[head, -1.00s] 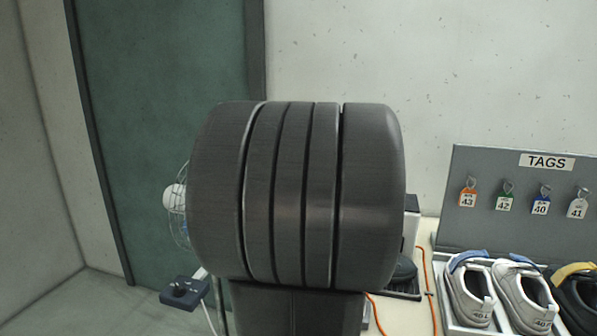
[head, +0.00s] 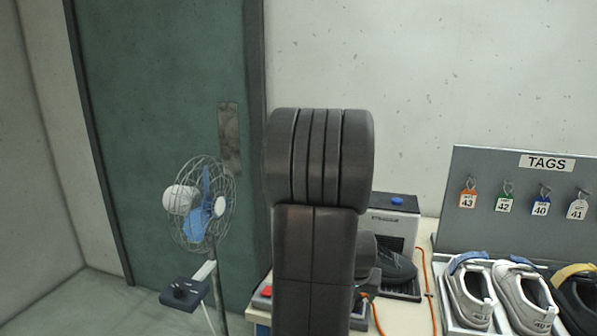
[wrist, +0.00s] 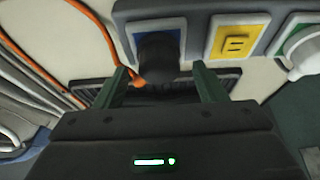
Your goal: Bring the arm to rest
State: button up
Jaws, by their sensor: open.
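My gripper (wrist: 164,78) shows in the wrist view with its two green fingers apart. A black plug-like piece (wrist: 159,55) on a blue plate (wrist: 165,27) sits beyond the fingertips and lines up with the gap between them. An orange cable end shows just below it. I cannot tell how far the piece is from the fingers. In the head view my own dark arm stands upright at the centre.
A dark shoe (head: 398,266) lies at a machine with a blue button (head: 396,201). An orange cable (head: 427,282) runs along the table. A tag board (head: 480,226) and several shoes (head: 470,292) are at right. A fan (head: 206,207) stands left, before a green door.

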jog(key=shift+s+r+p, duration=0.15)
jog(key=shift+r+p, duration=0.3)
jog(key=shift+r, duration=0.2)
jog(key=shift+r+p, duration=1.4)
jog(key=shift+r, duration=0.7)
